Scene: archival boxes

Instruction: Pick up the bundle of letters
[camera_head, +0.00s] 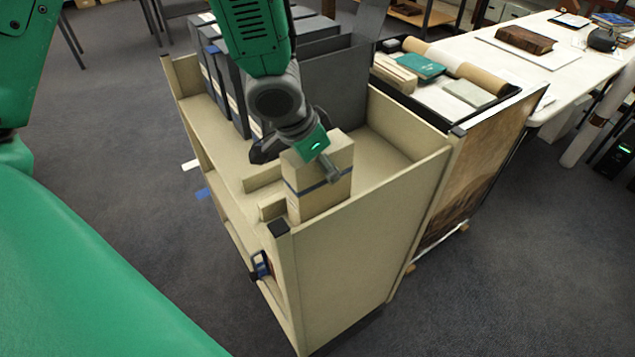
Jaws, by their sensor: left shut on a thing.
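The bundle of letters (318,190) is a cream, upright block with a dark blue band around it. It stands in or just above the top tray of a beige cart (360,265), near the front end. I cannot tell whether its base touches the tray. My left gripper (318,165) comes down from above and is shut on the bundle at its upper part. The gripper hides some of the bundle's top and left side. My right gripper is not in view.
Dark grey archival boxes (232,92) stand in the cart behind the bundle, and an open grey box (333,85) is beside them. The cart's raised end walls and low front ledges surround the bundle. A stand with books (420,66) adjoins on the right.

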